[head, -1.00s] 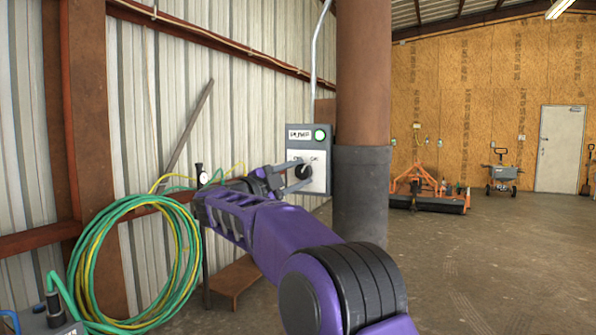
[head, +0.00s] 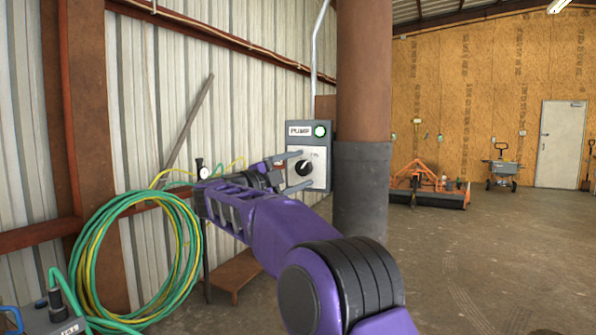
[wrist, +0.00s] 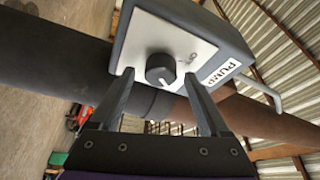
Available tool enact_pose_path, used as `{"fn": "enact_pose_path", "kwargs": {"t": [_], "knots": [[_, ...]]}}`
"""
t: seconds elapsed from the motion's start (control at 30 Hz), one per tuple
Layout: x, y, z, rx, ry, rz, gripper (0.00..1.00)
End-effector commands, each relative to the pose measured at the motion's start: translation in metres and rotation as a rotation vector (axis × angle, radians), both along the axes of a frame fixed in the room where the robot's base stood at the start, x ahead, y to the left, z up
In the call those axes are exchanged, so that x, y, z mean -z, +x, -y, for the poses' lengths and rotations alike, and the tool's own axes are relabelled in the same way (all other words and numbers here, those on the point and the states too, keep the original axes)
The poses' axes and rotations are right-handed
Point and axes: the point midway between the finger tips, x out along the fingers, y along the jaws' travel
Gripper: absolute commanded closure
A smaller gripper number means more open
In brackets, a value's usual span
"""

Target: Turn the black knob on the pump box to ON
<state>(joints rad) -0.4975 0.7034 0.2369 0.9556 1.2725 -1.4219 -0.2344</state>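The grey pump box (head: 325,178) hangs beside the brown post, with a PUMP label and a green lamp (head: 320,131) that looks lit. Its black knob (head: 303,169) sits on a pale plate; it also shows in the wrist view (wrist: 160,69). A light pointer mark on the knob appears to lean to the upper right in the head view, towards the small right-hand lettering, which is too small to read surely. My gripper (head: 293,171) is open, its fingers (wrist: 160,85) on either side of the knob with clear gaps, apparently not touching it.
The post (head: 362,195) stands close to the box's right. A conduit (head: 315,55) rises from the box top. A green and yellow hose coil (head: 88,245) hangs at left by a gauge (head: 202,172). Open floor (head: 480,270) lies to the right.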

Motion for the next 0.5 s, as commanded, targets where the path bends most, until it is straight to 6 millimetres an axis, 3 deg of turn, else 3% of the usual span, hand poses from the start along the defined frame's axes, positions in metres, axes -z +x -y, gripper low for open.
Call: {"fn": "enact_pose_path", "kwargs": {"t": [0.3,0.5], "knots": [[0.001,-0.003,-0.003,-0.002,-0.001,-0.001,0.21],[0.005,-0.026,-0.024,-0.005,-0.001,0.000,0.21]]}}
